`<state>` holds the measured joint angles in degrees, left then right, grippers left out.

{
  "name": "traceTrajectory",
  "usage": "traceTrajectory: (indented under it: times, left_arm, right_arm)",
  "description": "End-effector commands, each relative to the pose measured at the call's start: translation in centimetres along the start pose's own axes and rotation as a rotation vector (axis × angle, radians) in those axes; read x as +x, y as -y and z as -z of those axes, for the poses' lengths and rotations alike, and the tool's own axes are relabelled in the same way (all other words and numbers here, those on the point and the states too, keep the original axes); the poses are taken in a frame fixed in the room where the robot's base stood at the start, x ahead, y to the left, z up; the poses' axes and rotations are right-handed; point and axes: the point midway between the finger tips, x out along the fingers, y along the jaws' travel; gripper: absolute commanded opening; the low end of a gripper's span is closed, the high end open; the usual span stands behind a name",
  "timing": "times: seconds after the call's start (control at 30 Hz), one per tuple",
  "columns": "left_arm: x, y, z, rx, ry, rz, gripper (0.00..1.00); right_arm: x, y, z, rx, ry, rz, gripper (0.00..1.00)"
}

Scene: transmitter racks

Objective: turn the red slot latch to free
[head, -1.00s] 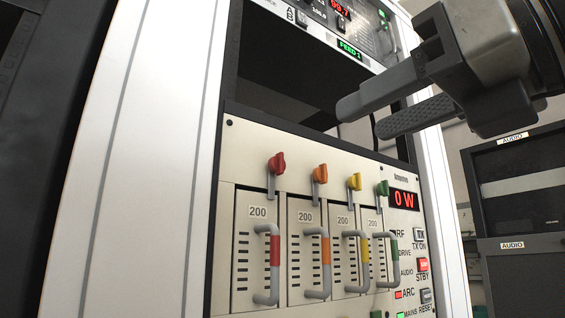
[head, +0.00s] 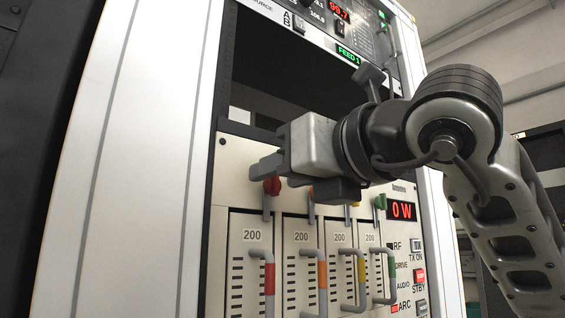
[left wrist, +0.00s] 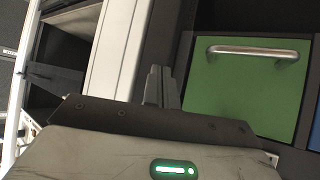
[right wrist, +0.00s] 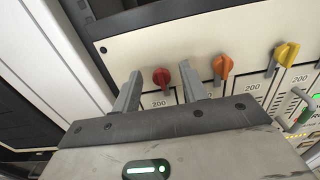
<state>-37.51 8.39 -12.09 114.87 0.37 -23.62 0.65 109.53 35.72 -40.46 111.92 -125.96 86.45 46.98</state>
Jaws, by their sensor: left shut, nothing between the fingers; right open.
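The red slot latch (head: 272,187) is a small red knob above the leftmost slot of the cream panel. In the head view the fingers of my right gripper (head: 285,176) are at it and partly cover it. In the right wrist view the red latch (right wrist: 161,78) shows between the two spread fingers of my right gripper (right wrist: 160,70), with a gap on either side. I cannot tell whether a finger touches it. My left gripper (left wrist: 161,75) is shut and empty, away from the latch, and is out of the head view.
The orange latch (right wrist: 222,66) and yellow latch (right wrist: 287,55) are to the right of the red one; the green latch (head: 380,202) is further right. Slot handles, such as the red-banded one (head: 269,280), stick out below. A green drawer (left wrist: 240,100) is near my left gripper.

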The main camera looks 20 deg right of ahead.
Motion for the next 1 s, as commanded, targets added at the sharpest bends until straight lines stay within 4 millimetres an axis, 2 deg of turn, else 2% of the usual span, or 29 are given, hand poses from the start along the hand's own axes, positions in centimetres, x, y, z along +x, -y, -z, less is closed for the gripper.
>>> traceTrajectory:
  times: [0.1, 0.37, 0.4, 0.53, 1.0]
  left_arm:
    - [0.02, -0.03, 0.37, -0.006, -0.005, 0.002, 0.0]
    - [0.1, -0.01, 0.15, -0.008, -0.002, 0.003, 0.0]
    - [0.1, 0.0, 0.14, -0.008, -0.002, 0.004, 0.0]
    - [0.08, 0.01, 0.1, -0.008, -0.001, 0.004, 0.0]
    - [0.07, 0.0, -0.36, -0.007, 0.003, 0.002, 0.0]
  right_arm:
    - [0.65, -0.04, 0.03, -0.001, -0.002, -0.001, 0.43]
    - [0.74, -0.04, 0.08, -0.001, -0.001, -0.001, 0.43]
    - [0.74, -0.04, 0.08, -0.001, -0.001, -0.001, 0.38]
    - [0.72, -0.04, 0.07, -0.001, -0.001, -0.001, 0.01]
    - [0.66, -0.12, 0.11, -0.079, 0.001, -0.001, 0.0]
